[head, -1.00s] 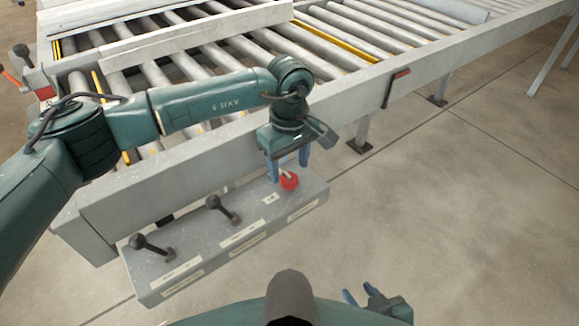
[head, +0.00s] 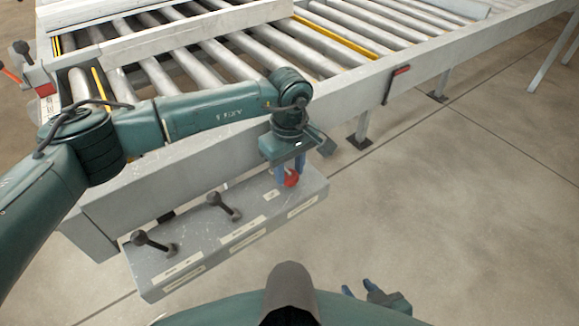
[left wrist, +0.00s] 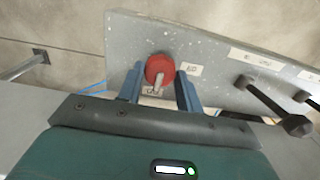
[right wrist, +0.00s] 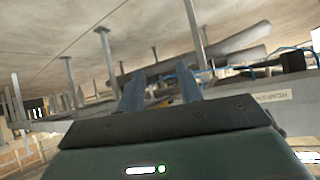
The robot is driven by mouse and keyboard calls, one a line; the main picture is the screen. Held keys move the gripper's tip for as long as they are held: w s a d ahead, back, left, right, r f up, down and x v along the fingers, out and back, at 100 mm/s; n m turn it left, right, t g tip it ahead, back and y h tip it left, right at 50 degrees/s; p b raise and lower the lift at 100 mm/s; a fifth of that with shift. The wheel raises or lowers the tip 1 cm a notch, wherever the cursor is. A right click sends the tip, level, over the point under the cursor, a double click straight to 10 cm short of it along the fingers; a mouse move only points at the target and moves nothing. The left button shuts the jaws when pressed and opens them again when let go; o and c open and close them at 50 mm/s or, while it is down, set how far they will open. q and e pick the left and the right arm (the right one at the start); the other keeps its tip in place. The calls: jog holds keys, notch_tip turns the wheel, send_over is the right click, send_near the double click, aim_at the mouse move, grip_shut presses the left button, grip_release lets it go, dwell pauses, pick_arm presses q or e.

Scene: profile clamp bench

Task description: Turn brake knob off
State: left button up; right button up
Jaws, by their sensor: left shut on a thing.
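The red brake knob (head: 292,180) sits at the right end of the grey control box (head: 195,243). It also shows in the left wrist view (left wrist: 160,67) as a red disc with a pale metal bar pointing toward my gripper. My left gripper (head: 289,176) reaches down over it from above, and its blue fingers are shut on the knob, one on each side. The exact contact is partly hidden by the fingers. My right gripper (head: 360,291) is open and empty, low in the head view, away from the box. Its spread fingers show in the right wrist view (right wrist: 160,88).
Two black ball-ended levers (head: 139,238) (head: 214,199) stand on the box left of the knob, with pale labels near them. The roller conveyor (head: 200,60) runs behind, with a small red-handled part (head: 397,82) on its side rail. The floor at right is clear.

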pick_arm(q)
jog(key=shift+c, duration=0.8)
